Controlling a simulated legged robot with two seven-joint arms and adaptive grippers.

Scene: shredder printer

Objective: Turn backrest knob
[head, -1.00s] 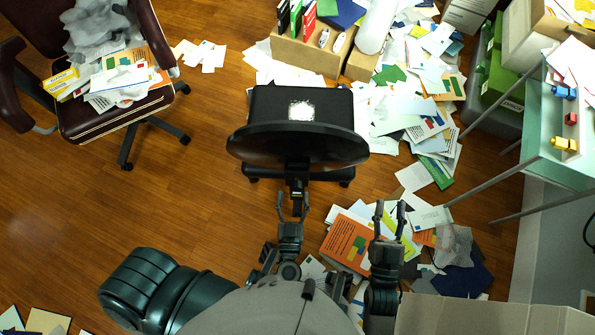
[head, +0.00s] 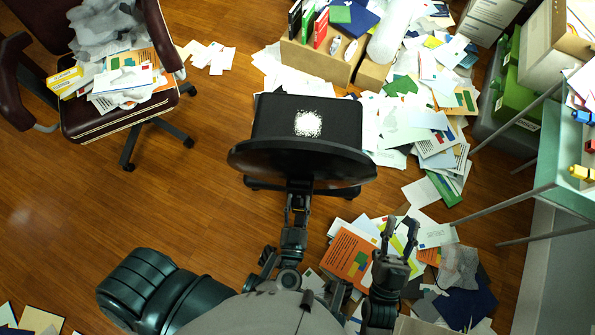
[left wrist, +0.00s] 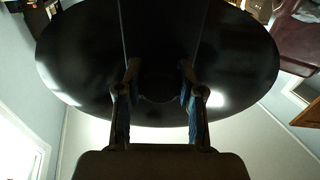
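A black swivel seat stands in the middle of the head view, with a dark oval backrest (head: 300,160) on its near side. In the left wrist view the backrest's dark face (left wrist: 245,60) fills the upper part. My left gripper (head: 297,190) is at the near lower edge of the backrest. Its fingers (left wrist: 160,75) are apart, on either side of a dark, poorly lit part below the backrest. I cannot make out the knob or tell whether the fingers touch it. My right gripper (head: 401,228) is open and empty, to the right above papers.
A dark red armchair (head: 110,115) piled with papers stands at the left. Cardboard boxes (head: 315,60) and scattered papers (head: 425,135) lie behind and to the right. A glass-topped table (head: 560,165) is at the right edge. Bare wooden floor (head: 130,215) is free on the left.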

